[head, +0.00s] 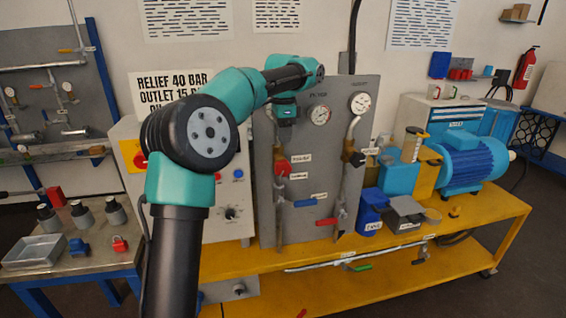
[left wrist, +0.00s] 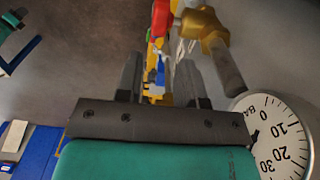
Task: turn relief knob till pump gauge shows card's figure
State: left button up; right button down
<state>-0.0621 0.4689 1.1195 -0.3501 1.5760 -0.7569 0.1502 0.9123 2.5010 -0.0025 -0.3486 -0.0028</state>
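A white card (head: 178,92) on the wall reads "RELIEF 40 BAR" and "OUTLET 15", with its end hidden by my left arm. Two round gauges, a left one (head: 320,115) and a right one (head: 360,103), sit on the grey panel; their labels are too small to read surely. A red knob (head: 282,168) with a brass body stands on the panel, below my left wrist. My left gripper (left wrist: 158,72) is open and empty, its fingers apart above the fittings. A brass fitting (left wrist: 207,28) and a gauge face (left wrist: 275,138) marked in bar lie to its right. My right gripper is out of view.
A blue motor (head: 470,162) and blue and yellow blocks stand on the yellow bench (head: 480,215) at right. A side table (head: 90,262) holds a tray and several cylinders.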

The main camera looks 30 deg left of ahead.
aim_at(283, 161)
pick_arm(q)
notch_tip(283, 161, down, 10)
jog(key=shift+r, duration=0.1)
jog(key=shift+c, duration=0.2)
